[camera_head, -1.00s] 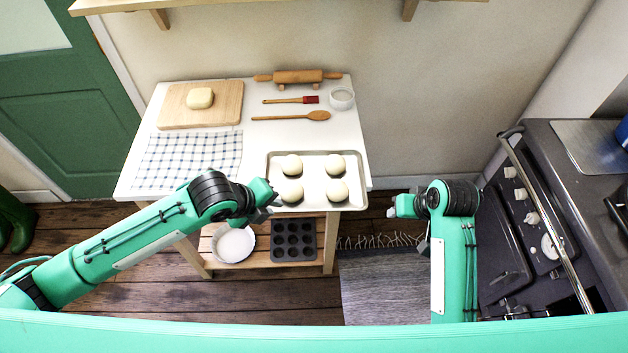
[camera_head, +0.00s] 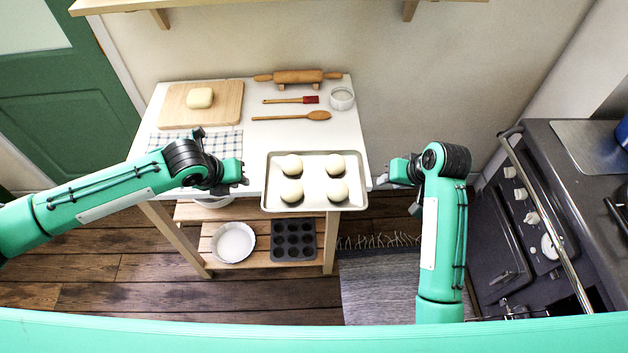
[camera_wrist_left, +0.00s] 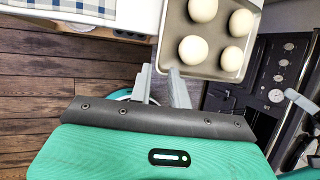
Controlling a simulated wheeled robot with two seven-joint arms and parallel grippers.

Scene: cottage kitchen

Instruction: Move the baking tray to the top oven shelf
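The silver baking tray (camera_head: 315,203) holds several round pale dough balls (camera_head: 292,165).
A wooden board (camera_head: 228,98) with dough, a checked cloth (camera_head: 215,143), a rolling pin (camera_head: 297,77) and a wooden spoon (camera_head: 290,116) lie on the table. A muffin tin (camera_head: 293,240) is on the lower shelf. A steel rail (camera_head: 548,225) runs along the cooker front.

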